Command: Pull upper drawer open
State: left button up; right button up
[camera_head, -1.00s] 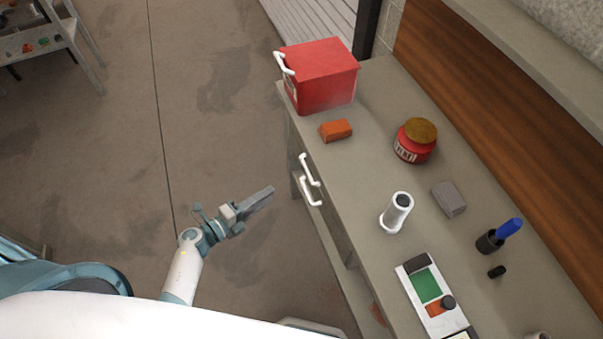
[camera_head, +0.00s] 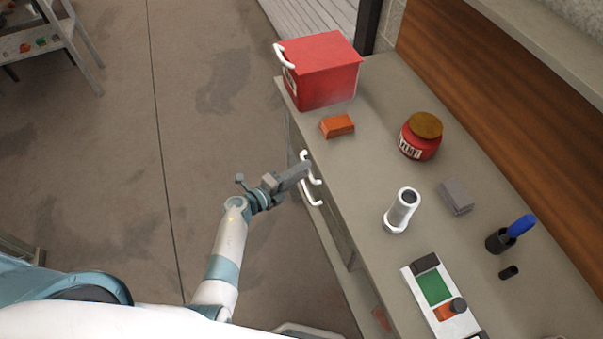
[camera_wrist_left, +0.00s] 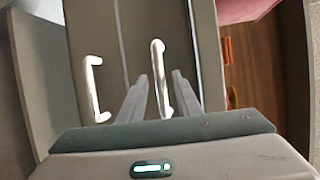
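The upper drawer's white bar handle (camera_head: 304,155) is on the workbench front, just under the top. In the left wrist view, the upper handle (camera_wrist_left: 158,60) stands between my finger lines, with its near end between the two fingers. The lower drawer's handle (camera_head: 311,200) is just below it; in the left wrist view this handle (camera_wrist_left: 93,88) lies to the left, outside the fingers. Both drawers look closed. My left gripper (camera_head: 303,170) is open at the upper handle and partly covers it; whether a finger touches it I cannot tell. My right gripper is not in view.
The workbench top (camera_head: 365,160) holds a red box (camera_head: 325,75), an orange block (camera_head: 337,126), a red jar (camera_head: 418,140), a white cylinder (camera_head: 402,210) and a grey block (camera_head: 456,196).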

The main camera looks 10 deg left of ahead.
pick_arm(q)
jog(key=shift+w+d, duration=0.15)
jog(key=shift+w, duration=0.05)
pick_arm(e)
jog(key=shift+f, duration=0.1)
pick_arm(q)
jog(key=shift+c, duration=0.7)
jog(key=c, duration=0.5)
grip_shut()
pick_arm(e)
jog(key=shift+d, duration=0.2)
pick_arm(q)
jog(key=shift+s, duration=0.1)
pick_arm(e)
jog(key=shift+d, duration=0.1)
